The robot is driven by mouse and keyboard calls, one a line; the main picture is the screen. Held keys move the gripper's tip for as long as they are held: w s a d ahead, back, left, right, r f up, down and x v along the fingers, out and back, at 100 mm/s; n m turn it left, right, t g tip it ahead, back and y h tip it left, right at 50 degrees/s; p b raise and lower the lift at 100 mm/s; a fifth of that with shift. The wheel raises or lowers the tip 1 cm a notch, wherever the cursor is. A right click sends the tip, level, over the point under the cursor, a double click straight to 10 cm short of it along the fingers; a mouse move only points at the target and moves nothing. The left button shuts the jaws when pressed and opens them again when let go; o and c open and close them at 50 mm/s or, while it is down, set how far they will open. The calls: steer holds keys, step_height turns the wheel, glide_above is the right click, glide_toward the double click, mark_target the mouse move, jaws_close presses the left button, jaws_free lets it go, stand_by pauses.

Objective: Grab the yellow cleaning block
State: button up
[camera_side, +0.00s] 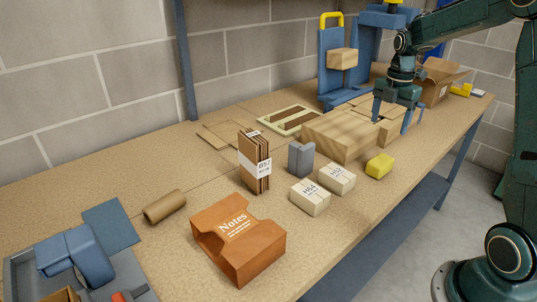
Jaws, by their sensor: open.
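A small yellow block (379,166) lies flat on the workbench, near its front edge right of centre. My gripper (391,124) points down with its two fingers apart and nothing visible between them. It is behind the yellow block in the picture, over or beside a large pale wooden block (339,138). I cannot tell whether the fingers touch the wood. The gripper is apart from the yellow block, whose visible faces are unobstructed.
Two labelled cream boxes (310,196) and a grey block (301,159) stand left of the yellow block. A cardboard bundle (254,162), an orange Notes holder (238,240) and a brown roll (164,206) are farther left. An open carton (440,82) stands behind my gripper.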

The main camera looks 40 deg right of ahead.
mark_target(381, 160)
steer(key=shift+d+f, duration=0.15)
steer(key=shift+d, duration=0.05)
steer(key=shift+f, duration=4.3)
steer(key=shift+f, duration=0.1)
steer(key=shift+s+a+f, duration=0.1)
steer(key=shift+s+f, duration=0.05)
steer(key=shift+f, duration=1.1)
steer(key=shift+s+f, duration=0.15)
steer(key=shift+f, duration=1.1)
steer(key=c, duration=1.1)
steer(key=shift+r, duration=0.1)
